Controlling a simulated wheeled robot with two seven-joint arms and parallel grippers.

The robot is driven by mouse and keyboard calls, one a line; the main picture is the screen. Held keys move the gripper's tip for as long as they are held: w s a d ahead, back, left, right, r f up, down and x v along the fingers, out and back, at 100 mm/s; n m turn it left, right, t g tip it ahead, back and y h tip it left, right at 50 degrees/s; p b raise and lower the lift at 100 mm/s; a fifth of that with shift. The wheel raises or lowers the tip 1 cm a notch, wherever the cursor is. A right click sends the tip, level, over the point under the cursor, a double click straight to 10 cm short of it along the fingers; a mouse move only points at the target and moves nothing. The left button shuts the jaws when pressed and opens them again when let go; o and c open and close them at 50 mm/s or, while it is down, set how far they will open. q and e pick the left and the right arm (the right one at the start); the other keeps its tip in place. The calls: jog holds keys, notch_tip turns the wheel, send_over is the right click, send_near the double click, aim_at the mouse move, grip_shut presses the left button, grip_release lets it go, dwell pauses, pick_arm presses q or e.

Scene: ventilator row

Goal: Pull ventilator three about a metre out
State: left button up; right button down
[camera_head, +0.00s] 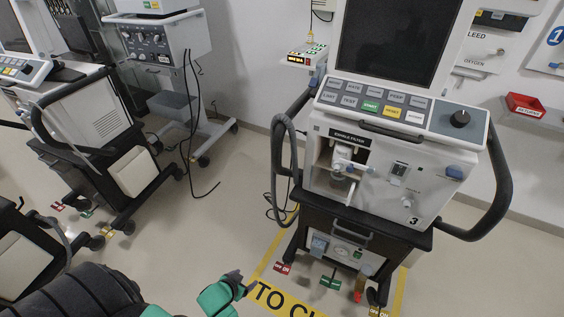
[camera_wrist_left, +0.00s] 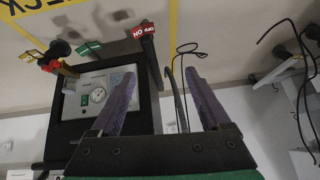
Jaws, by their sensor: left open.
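Ventilator three (camera_head: 325,185) stands upright at the right of the head view, against the wall, marked "3". It has a dark screen, a button panel, a dark bumper handle (camera_head: 498,185) on its right side and another (camera_head: 277,150) on its left with a grey hose. Red, green and other pedal tags show at its base. My left gripper (camera_head: 242,285) is open and empty, front left of its base and apart from it. In the left wrist view, the ventilator's lower front with a gauge (camera_wrist_left: 98,95) appears upside down beyond the open fingers (camera_wrist_left: 160,78). My right gripper is not in view.
Yellow floor tape with lettering (camera_head: 290,302) borders the ventilator's front. Another ventilator (camera_head: 105,120) and a wheeled cart (camera_head: 165,45) stand at the left, with loose cables on the floor. A red bin (camera_head: 525,105) hangs on the wall.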

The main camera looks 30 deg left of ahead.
pick_arm(q)
jog(key=w+a+r+t+b, duration=0.2)
jog(key=w+r+t, duration=0.3)
jog(key=w+r, duration=0.65)
jog(key=t+b, duration=0.3)
jog(key=t, duration=0.3)
send_near(275, 158)
jog(key=shift+n, duration=0.4)
jog(key=w, duration=0.6)
jog(key=w+b, duration=0.1)
jog(key=w, duration=0.5)
jog(key=shift+a+r, duration=0.15)
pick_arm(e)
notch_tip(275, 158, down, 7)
